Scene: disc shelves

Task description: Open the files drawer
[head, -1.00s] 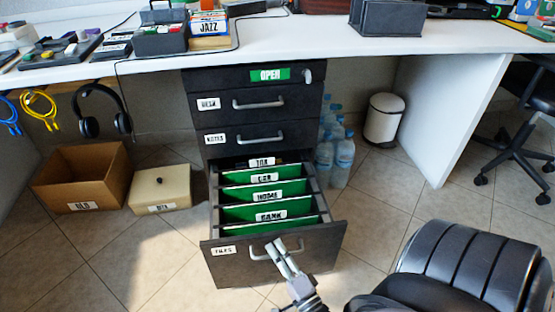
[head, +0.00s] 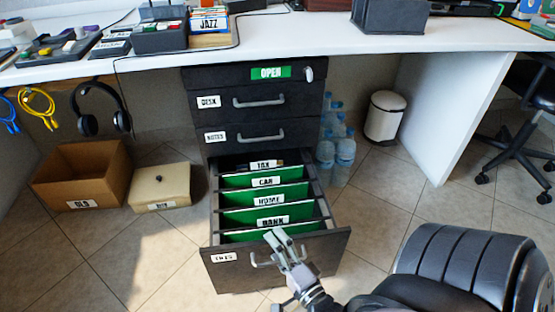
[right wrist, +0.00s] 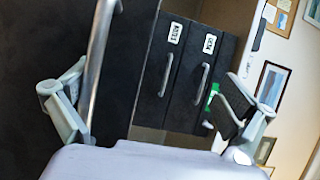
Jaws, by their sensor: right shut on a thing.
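The files drawer (head: 232,276) is the bottom drawer of the black cabinet, in the head view. It is pulled well out, showing green hanging folders labelled TAX, CAR, HOME and BANK. Its metal handle (head: 256,264) is partly hidden by my right gripper (head: 277,237), which is shut on it. In the right wrist view the handle (right wrist: 96,70) runs beside the left finger of the right gripper (right wrist: 155,105), and the dark drawer front fills the left side. My left gripper is not in view.
The drawers labelled DESK (head: 300,101) and NOTES (head: 302,134) are shut above. A black chair (head: 460,265) stands close at the lower right. A cardboard box (head: 75,190) and a cream box (head: 160,192) lie left; water bottles (head: 345,155) and a white bin (head: 385,118) stand right.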

